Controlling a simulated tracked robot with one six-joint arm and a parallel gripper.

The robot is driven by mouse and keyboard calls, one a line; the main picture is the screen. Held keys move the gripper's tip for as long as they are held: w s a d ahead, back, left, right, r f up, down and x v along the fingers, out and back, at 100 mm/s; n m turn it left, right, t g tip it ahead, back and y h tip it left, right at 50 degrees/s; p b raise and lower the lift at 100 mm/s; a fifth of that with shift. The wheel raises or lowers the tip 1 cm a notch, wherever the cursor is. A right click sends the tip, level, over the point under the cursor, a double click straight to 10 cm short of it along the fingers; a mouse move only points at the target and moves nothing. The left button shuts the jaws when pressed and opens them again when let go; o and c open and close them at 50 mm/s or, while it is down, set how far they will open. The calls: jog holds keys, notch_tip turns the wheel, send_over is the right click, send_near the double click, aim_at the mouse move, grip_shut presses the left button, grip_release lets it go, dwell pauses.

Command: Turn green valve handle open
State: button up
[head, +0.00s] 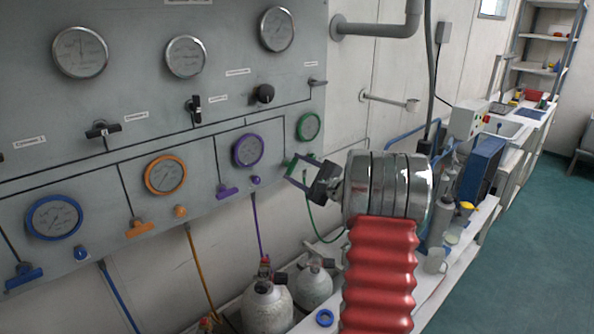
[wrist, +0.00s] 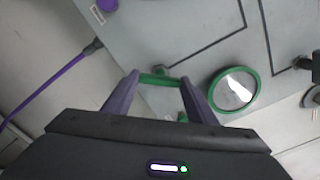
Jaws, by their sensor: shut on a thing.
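The green valve handle (wrist: 160,79) lies between the two fingertips of my gripper (wrist: 158,84) in the wrist view, spanning from one to the other. My gripper is shut on it. In the head view my gripper (head: 297,168) reaches the lower right part of the grey panel, and it mostly hides the handle. The green-rimmed gauge (head: 309,126) sits just above my gripper there. It also shows to the right of the fingers in the wrist view (wrist: 233,90).
The purple handle (head: 228,192), orange handle (head: 140,229) and blue handle (head: 24,277) are on the panel to the left. A green hose (head: 312,222) hangs below my gripper. Grey cylinders (head: 267,305) stand below the panel. Open floor (head: 520,240) lies at the right.

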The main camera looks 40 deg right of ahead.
jog(key=n, duration=0.5)
jog(key=shift+a+f+n, duration=0.1)
jog(key=shift+f+n, duration=0.1)
jog(key=shift+n, duration=0.2)
jog(key=o, duration=0.7)
jog(key=shift+c, duration=0.2)
jog(key=o, duration=0.4)
jog(key=shift+r, duration=0.1)
jog(key=s, duration=1.3)
jog(key=shift+s+d, duration=0.2)
jog(key=shift+s, duration=0.2)
